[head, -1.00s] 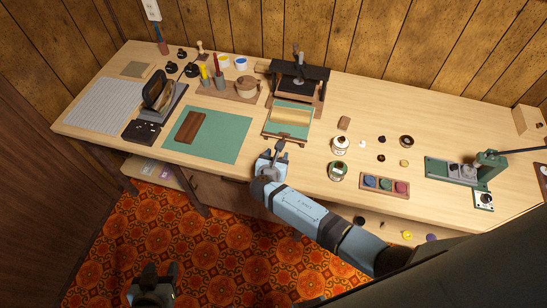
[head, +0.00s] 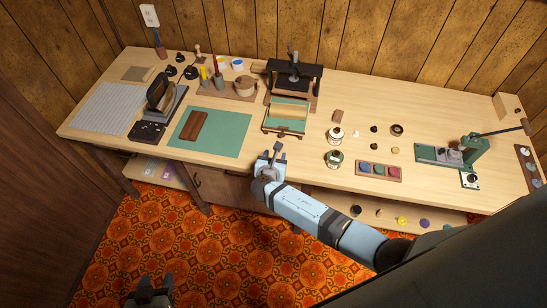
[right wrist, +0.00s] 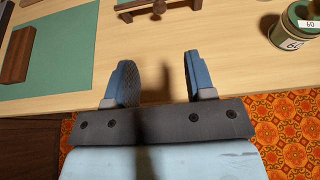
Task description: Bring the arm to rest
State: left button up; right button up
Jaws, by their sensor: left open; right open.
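My right gripper (head: 271,153) is at the end of the blue arm that comes in from the lower right. It is over the bench's front edge, just in front of the small wooden frame with a green panel (head: 286,115). In the right wrist view its two blue fingers (right wrist: 162,82) stand apart with nothing between them. My left gripper (head: 150,288) shows at the bottom left, dark, open and empty, over the patterned carpet and well clear of the bench.
The wooden bench (head: 330,180) carries a green mat (head: 228,133) with a brown block (head: 194,125), a black press (head: 294,78), jars (head: 333,158), a tray of coloured discs (head: 379,170) and a green lever tool (head: 465,150). Open carpet (head: 215,265) lies in front.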

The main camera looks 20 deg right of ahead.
jog(key=s+a+f+m+g+y, duration=0.25)
jog(key=s+m+y, duration=0.35)
jog(key=s+m, duration=0.9)
jog(key=s+d+r+m+t+y, duration=0.1)
jog(key=s+r+m+y, duration=0.3)
jog(key=s+r+m, duration=0.4)
jog(key=shift+s+r+m+t, duration=0.4)
jog(key=shift+s+m+t, duration=0.15)
jog(key=shift+s+m, duration=1.3)
